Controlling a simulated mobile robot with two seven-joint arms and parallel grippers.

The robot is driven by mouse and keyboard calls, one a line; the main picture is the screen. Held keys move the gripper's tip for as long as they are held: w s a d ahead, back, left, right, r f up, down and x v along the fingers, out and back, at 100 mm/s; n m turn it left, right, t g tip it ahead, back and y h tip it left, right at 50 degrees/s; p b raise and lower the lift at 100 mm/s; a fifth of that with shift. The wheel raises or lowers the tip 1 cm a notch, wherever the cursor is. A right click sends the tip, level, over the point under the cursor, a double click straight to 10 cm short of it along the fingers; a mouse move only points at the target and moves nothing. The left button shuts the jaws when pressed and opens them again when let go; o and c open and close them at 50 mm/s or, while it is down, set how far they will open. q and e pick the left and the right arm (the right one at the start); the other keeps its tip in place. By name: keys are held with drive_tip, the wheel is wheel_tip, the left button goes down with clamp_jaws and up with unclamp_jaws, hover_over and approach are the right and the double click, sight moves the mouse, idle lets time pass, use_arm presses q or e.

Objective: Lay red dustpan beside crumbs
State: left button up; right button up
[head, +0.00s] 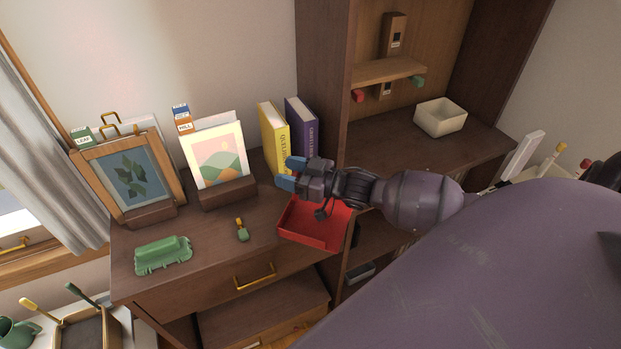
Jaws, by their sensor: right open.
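The red dustpan (308,232) lies on the right part of the brown desk top (208,252), near its front edge. Its pan is flat and open, and part of it is hidden beneath my right gripper and wrist. My right gripper (289,173), with blue fingertips, reaches in from the right above and behind the dustpan. It is open, with nothing visible between its fingers. I cannot make out any crumbs in this view. My left gripper is not in view.
A framed leaf picture (132,180), a landscape card (217,158), a yellow book (273,135) and a purple book (301,128) stand behind. A cream bin (440,117) sits on the shelf unit.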

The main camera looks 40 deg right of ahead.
clamp_jaws()
drive_tip(key=shift+r, duration=0.1)
idle(0.3)
